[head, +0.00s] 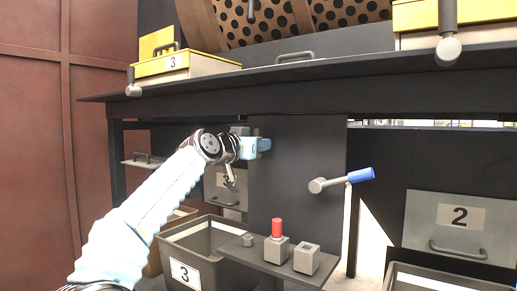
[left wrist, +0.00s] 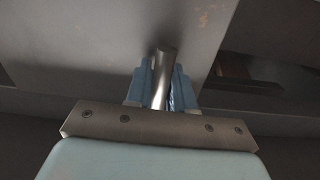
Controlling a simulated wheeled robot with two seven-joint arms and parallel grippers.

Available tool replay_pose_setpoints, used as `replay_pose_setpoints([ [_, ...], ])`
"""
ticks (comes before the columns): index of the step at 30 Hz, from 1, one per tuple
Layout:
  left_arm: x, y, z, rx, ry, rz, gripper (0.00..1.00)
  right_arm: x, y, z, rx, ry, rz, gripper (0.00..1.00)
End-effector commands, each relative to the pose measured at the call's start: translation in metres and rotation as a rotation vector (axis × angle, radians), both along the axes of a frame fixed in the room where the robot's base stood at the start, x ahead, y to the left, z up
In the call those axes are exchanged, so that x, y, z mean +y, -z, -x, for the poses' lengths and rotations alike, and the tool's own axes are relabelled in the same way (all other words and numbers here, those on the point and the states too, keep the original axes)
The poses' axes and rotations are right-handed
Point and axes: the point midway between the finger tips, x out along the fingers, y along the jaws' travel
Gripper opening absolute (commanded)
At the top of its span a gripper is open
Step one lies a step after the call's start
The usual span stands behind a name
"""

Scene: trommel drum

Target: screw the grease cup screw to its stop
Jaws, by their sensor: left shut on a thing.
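My left gripper (head: 262,145) is at the front of the dark upright panel below the bench, just by a small grey fitting (head: 240,131). In the left wrist view its blue fingers (left wrist: 161,88) are shut on a shiny round metal bar, which I take to be part of the grease cup screw (left wrist: 163,62). The bar stands between both fingertips and points toward the grey surface behind. In the head view the gripper and wrist hide most of the screw, so how deep it sits cannot be told. My right gripper is not in view.
A small shelf below holds a red-topped block (head: 277,248) and a block with a square hole (head: 307,259). Bin 3 (head: 185,272) stands below left. The bench edge (head: 300,75) overhangs above.

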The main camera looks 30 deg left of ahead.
Motion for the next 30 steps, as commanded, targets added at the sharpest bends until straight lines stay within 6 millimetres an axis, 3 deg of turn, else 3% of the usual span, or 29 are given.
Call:
replay_pose_setpoints([
  [10,-0.0009,0.0012,-0.0005,-0.007,0.002,-0.123,0.00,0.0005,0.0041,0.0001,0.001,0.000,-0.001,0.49],
  [25,-0.0006,0.0000,-0.0003,-0.011,0.001,-0.141,0.00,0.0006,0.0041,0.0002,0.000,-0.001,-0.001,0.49],
  [26,-0.0006,0.0000,-0.0003,-0.011,0.001,-0.140,0.29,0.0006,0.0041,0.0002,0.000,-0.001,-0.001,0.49],
  [30,-0.0005,0.0000,-0.0002,-0.011,0.001,-0.139,0.51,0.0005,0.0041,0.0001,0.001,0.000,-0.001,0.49],
])
